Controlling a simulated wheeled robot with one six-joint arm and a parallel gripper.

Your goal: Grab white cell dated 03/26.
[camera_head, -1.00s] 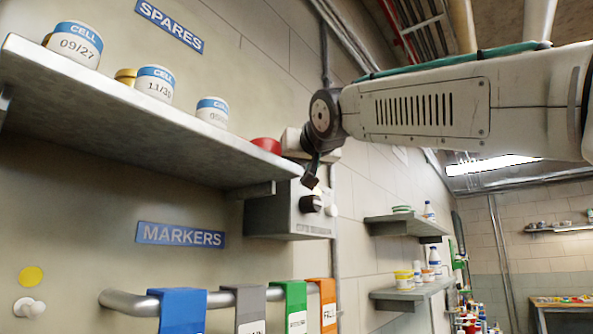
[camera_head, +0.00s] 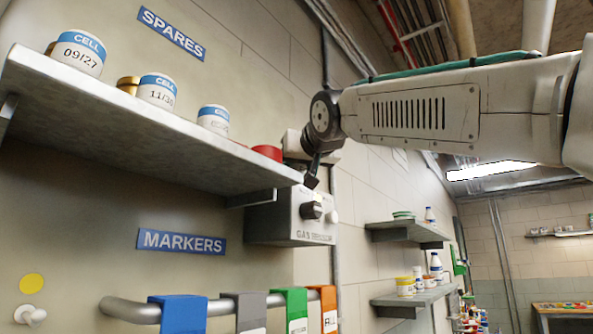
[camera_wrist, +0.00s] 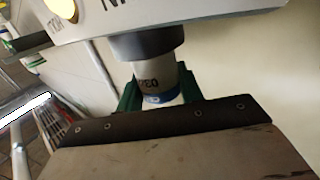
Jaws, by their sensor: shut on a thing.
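In the wrist view, my gripper (camera_wrist: 158,92) has its green fingers shut on a white cell (camera_wrist: 155,79) with a blue band. Its print is upside down: "03/" is readable, the rest is hidden or blurred. The cell's far end meets a dark round fitting (camera_wrist: 146,43) on a pale box; I cannot tell whether it touches or sits inside. In the head view, the dark end of my arm is by the gas box (camera_head: 292,218); the fingers and held cell cannot be made out there.
The shelf (camera_head: 140,115) under the SPARES sign bears cells marked 09/27 (camera_head: 78,52) and 11/30 (camera_head: 158,92), another cell (camera_head: 213,119) and a red item (camera_head: 267,152). Coloured markers (camera_head: 178,314) hang on a rail below. More shelves stand farther right.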

